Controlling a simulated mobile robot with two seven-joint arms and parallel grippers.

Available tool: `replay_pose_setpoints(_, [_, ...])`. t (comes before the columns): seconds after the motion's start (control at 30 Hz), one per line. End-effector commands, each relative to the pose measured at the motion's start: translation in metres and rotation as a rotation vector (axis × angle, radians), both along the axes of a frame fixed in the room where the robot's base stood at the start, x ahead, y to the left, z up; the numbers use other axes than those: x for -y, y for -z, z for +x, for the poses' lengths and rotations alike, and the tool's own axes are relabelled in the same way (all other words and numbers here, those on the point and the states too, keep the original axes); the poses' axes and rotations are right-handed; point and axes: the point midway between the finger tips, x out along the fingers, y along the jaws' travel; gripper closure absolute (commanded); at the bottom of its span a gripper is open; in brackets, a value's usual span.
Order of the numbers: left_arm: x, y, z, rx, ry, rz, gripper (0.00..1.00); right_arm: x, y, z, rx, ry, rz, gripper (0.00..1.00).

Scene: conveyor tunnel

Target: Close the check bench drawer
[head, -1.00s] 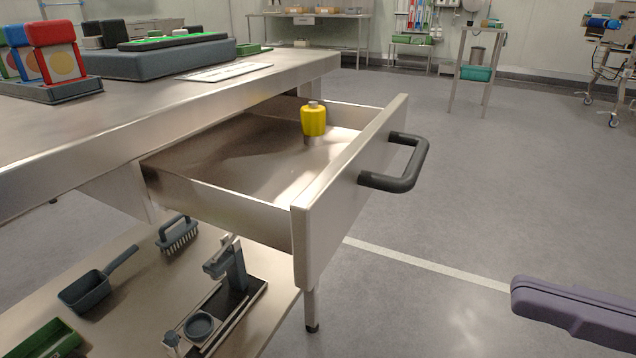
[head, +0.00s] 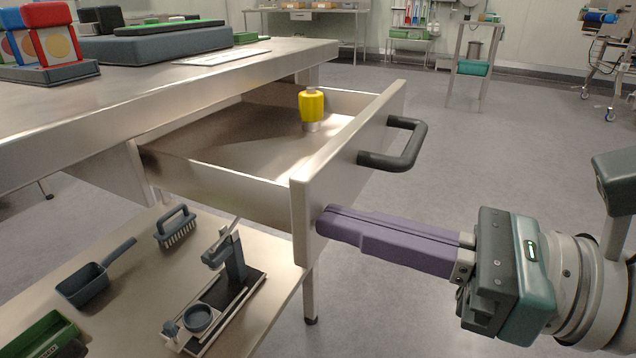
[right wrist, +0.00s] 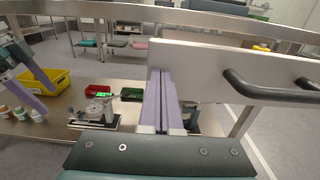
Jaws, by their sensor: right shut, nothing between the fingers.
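The check bench drawer (head: 206,188) is pulled well out from under the steel bench top. Its front panel (head: 345,165) carries a dark bar handle (head: 404,146). In the right wrist view, the shut fingers (right wrist: 160,75) overlap the panel's left end (right wrist: 190,62). My left gripper (right wrist: 38,88) shows at the left edge there, fingers apart, seemingly empty.
A lower shelf (head: 130,270) under the drawer holds a brush (head: 177,229), a scoop (head: 90,283), a stand-like device (head: 232,258) and a green bin (head: 48,335). The bench top (head: 130,110) carries colored blocks.

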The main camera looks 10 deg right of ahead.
Motion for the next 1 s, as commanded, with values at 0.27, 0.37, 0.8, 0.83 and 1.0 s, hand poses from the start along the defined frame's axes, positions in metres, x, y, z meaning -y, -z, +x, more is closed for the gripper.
replay_pose_setpoints(0.27, [0.000, 0.000, 0.000, 0.001, 0.001, 0.001, 0.00, 0.000, 0.000, 0.000, -0.001, 0.000, 0.001, 1.00])
replay_pose_setpoints(0.37, [-0.001, 0.001, 0.000, 0.001, 0.002, 0.003, 0.00, -0.002, 0.000, 0.001, 0.001, 0.000, 0.001, 1.00])
replay_pose_setpoints(0.8, [-0.002, 0.017, 0.000, 0.001, 0.006, 0.009, 0.00, -0.064, 0.001, 0.043, 0.005, -0.002, 0.002, 1.00])
replay_pose_setpoints(0.83, [-0.002, 0.019, 0.000, 0.001, 0.006, 0.009, 0.00, -0.070, 0.001, 0.047, 0.004, -0.001, 0.003, 1.00])
replay_pose_setpoints(1.0, [-0.002, 0.028, 0.000, 0.001, 0.006, 0.008, 0.00, -0.100, 0.001, 0.067, 0.003, -0.002, 0.003, 1.00])
